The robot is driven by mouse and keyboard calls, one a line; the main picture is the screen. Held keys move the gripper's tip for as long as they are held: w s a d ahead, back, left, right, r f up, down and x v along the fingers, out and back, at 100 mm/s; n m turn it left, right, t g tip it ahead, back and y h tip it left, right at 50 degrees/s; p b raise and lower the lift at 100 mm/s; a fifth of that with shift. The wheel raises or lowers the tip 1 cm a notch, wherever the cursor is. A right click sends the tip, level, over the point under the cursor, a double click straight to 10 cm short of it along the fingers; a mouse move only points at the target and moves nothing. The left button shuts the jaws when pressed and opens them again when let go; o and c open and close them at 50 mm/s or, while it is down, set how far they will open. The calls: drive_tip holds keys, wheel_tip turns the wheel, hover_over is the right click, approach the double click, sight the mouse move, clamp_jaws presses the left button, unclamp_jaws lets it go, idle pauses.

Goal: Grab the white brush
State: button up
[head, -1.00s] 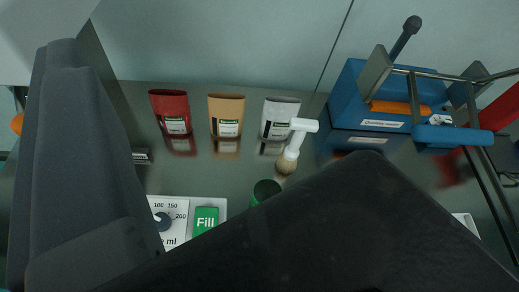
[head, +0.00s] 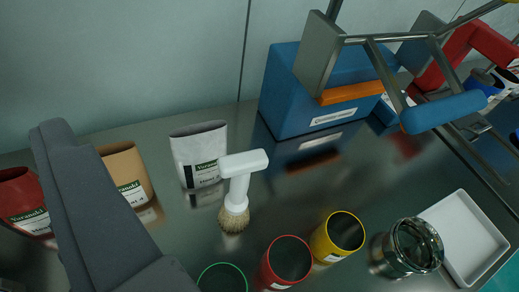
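The white brush (head: 239,188) stands upright on the steel table in the middle of the head view. Its white T-shaped handle is at the top and its tan bristles are at the bottom. A dark grey part of my gripper (head: 90,200) rises at the left of the view, well left of the brush and apart from it. Only this one side shows, so I cannot see how wide the gripper is. Nothing touches the brush.
A white-grey bag (head: 199,155) stands just behind the brush. A tan bag (head: 125,170) and a red bag (head: 24,203) are at left. Red (head: 287,262), yellow (head: 338,236) and green-rimmed (head: 222,278) cups stand in front. A blue sieve machine (head: 290,95) is at back right, a glass jar (head: 413,248) and white tray (head: 466,240) at right.

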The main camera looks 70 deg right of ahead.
drive_tip(key=s+d+f+m+g+h+p, duration=0.2)
drive_tip(key=d+f, duration=0.6)
drive_tip(key=f, duration=0.1)
drive_tip(key=m+g+h+p, duration=0.2)
drive_tip(key=p, duration=0.1)
approach(244, 171)
drive_tip(key=shift+t+h, duration=0.3)
drive_tip(key=x, duration=0.8)
drive_tip(key=shift+s+a+f, duration=0.15)
drive_tip(key=shift+f, duration=0.15)
drive_tip(key=shift+x, duration=2.65)
drive_tip(key=shift+s, duration=0.2)
drive_tip(key=c, duration=1.4)
